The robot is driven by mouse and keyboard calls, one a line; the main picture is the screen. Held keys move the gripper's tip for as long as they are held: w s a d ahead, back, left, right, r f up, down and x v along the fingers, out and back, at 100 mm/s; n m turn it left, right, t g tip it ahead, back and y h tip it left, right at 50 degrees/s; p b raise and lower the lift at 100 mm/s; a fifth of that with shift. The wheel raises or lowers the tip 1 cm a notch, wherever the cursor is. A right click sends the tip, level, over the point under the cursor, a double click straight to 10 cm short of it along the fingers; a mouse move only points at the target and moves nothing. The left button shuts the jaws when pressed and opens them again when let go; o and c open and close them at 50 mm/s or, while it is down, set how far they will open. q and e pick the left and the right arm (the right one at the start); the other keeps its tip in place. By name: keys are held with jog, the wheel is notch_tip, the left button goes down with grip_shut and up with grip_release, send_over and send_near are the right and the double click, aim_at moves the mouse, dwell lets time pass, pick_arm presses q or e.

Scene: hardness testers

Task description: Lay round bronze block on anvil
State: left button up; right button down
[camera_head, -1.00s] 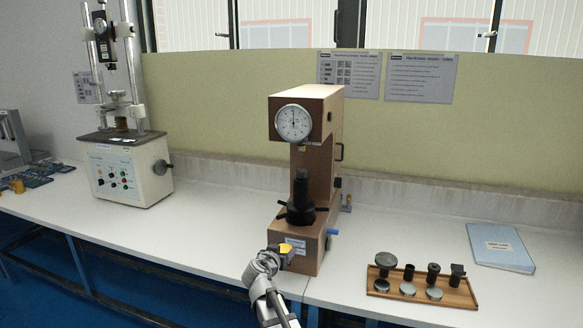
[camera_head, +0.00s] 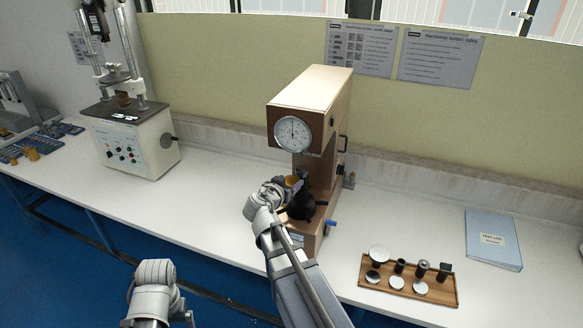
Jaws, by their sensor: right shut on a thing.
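The hardness tester (camera_head: 308,110) is a tan upright machine with a round dial. Its black anvil (camera_head: 303,182) stands on a dark screw post under the head, partly hidden by my gripper. My right gripper (camera_head: 285,186) is shut on the round bronze block (camera_head: 293,181), a small yellow-brown piece. It holds the block at the left front of the anvil, near the height of its top. I cannot tell whether block and anvil touch. A grey part of my left arm shows at the lower left; its fingers cannot be seen.
A wooden tray (camera_head: 437,296) with several dark and silver anvils and discs lies to the right. A blue booklet (camera_head: 492,238) lies beyond it. A white testing machine (camera_head: 135,140) stands at the left. The bench between the two machines is clear.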

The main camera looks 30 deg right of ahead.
aim_at(293, 176)
jog(key=shift+w, duration=0.1)
jog(key=shift+r+b+x, duration=0.15)
jog(key=shift+b+x, duration=0.1)
jog(key=shift+x, duration=0.65)
jog(key=shift+r+b+x, duration=0.15)
jog(key=shift+b+x, duration=0.05)
jog(key=shift+x, duration=0.65)
jog(key=shift+w+d+f, duration=0.1)
jog(key=shift+w+d, duration=0.95)
jog(key=shift+d, duration=0.25)
jog(key=shift+w+d+f, duration=0.1)
jog(key=shift+w+d, duration=0.9)
jog(key=shift+d, duration=0.25)
jog(key=shift+f+b, duration=0.2)
jog(key=shift+b, duration=0.2)
grip_release()
jog(key=shift+c, duration=0.8)
jog(key=shift+a, duration=0.1)
